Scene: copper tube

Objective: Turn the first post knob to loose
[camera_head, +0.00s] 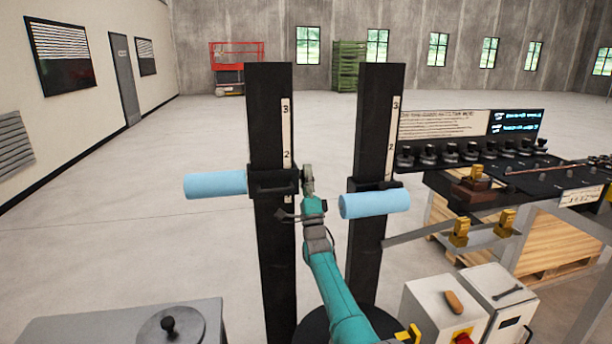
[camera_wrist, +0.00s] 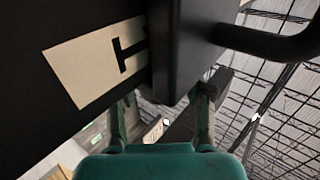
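Two black posts stand in the head view, a left post (camera_head: 268,115) and a right post (camera_head: 378,120), each with a numbered white scale. A black bracket (camera_head: 262,182) with a light blue roller (camera_head: 215,185) sits on the left post near mark 2. The right post has a similar blue roller (camera_head: 374,203). My gripper (camera_head: 307,176) is at the right side of the left bracket. In the wrist view its two fingers (camera_wrist: 163,97) are apart, below a black block (camera_wrist: 180,50) beside the scale (camera_wrist: 95,62). I cannot clearly make out the knob or any contact.
A black curved handle (camera_wrist: 275,42) is close at the upper right in the wrist view. A control bench (camera_head: 480,160) stands right of the posts, with a grey box (camera_head: 440,312) in front. A grey table (camera_head: 120,328) is at lower left. Floor left of the posts is clear.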

